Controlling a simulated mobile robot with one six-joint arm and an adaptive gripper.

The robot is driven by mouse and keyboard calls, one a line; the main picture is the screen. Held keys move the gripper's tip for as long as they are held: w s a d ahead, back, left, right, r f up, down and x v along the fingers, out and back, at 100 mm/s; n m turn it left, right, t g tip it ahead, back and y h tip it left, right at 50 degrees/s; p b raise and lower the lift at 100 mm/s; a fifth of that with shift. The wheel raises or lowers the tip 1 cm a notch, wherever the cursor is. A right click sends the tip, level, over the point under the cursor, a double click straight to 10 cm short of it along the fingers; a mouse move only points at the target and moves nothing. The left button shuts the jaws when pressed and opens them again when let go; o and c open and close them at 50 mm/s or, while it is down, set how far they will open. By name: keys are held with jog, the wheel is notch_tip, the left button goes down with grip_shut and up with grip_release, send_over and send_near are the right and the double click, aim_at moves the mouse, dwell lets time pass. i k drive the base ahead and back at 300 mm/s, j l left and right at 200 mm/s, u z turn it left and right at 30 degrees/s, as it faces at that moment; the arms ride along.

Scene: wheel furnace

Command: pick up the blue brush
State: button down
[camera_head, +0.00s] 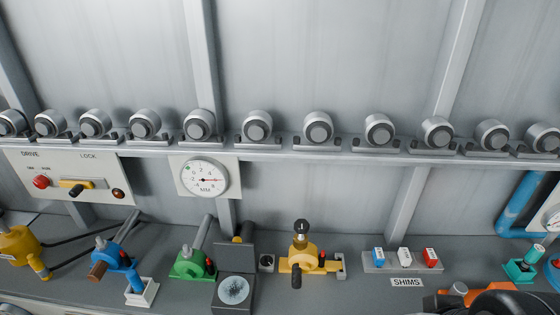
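A slim blue upright piece (134,282) stands in a small white square holder (145,296) at the lower left of the head view. It looks like the blue brush, but its bristles cannot be made out. A blue fixture (113,253) with a brown handle stands just behind and left of it and overlaps it closely; I cannot tell whether they touch. My gripper is not recognizable in this view.
A green fixture (188,264) and a dark open box (234,293) stand right of the holder, and a yellow fixture (21,244) left. A yellow device (298,262) and a shims tray (372,266) stand farther right. A rail (330,154) with several rollers runs above.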

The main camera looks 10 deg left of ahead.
aim_at(132, 275)
jog(key=u, duration=0.4)
jog(key=k+u, duration=0.15)
jog(key=u, duration=0.65)
jog(key=k+j, duration=0.05)
